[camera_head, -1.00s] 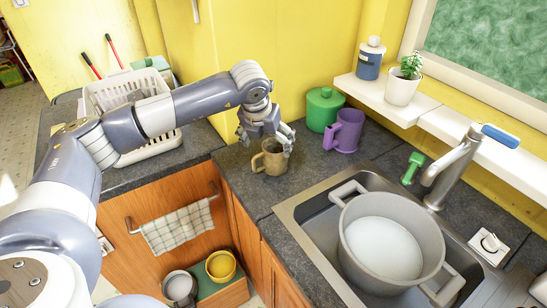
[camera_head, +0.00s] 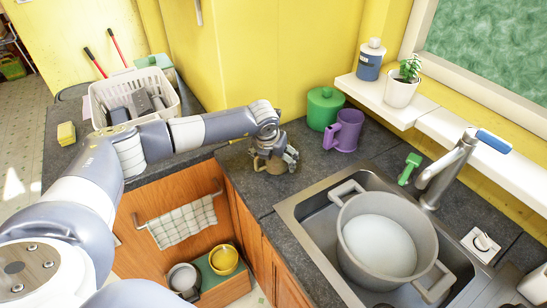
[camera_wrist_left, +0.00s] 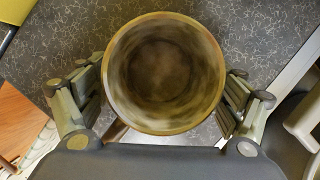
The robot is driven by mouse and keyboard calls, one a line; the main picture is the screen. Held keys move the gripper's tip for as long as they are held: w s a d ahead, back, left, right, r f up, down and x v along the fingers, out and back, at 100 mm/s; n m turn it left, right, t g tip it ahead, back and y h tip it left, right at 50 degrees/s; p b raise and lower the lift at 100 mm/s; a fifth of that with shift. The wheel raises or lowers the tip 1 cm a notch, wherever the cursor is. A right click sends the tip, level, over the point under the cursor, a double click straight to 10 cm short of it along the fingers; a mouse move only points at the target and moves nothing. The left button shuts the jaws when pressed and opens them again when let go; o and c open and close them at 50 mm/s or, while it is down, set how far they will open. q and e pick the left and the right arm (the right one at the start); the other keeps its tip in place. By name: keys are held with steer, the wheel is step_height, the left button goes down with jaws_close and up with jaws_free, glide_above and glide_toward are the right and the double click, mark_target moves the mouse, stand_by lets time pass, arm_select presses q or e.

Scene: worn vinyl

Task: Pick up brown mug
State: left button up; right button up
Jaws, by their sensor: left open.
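The brown mug (camera_head: 268,166) stands upright on the dark counter in the head view, partly hidden by my left gripper (camera_head: 281,158). In the left wrist view the mug (camera_wrist_left: 164,72) is seen from above, with an empty-looking inside and its handle toward the lower left. My left gripper (camera_wrist_left: 164,92) is open, with one finger on each side of the mug. A narrow gap seems to show between the fingers and the mug wall. My right gripper is not in view.
A purple mug (camera_head: 344,130) and a green canister (camera_head: 323,108) stand behind the brown mug. The sink with a large grey pot (camera_head: 352,215) is to its right. A white dish rack (camera_head: 170,110) stands at the left on the counter.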

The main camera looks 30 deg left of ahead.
arm_select(q)
steer(key=shift+s, duration=0.1)
steer(key=c, duration=1.3)
steer(key=shift+c, duration=0.2)
steer(key=shift+r, duration=0.1)
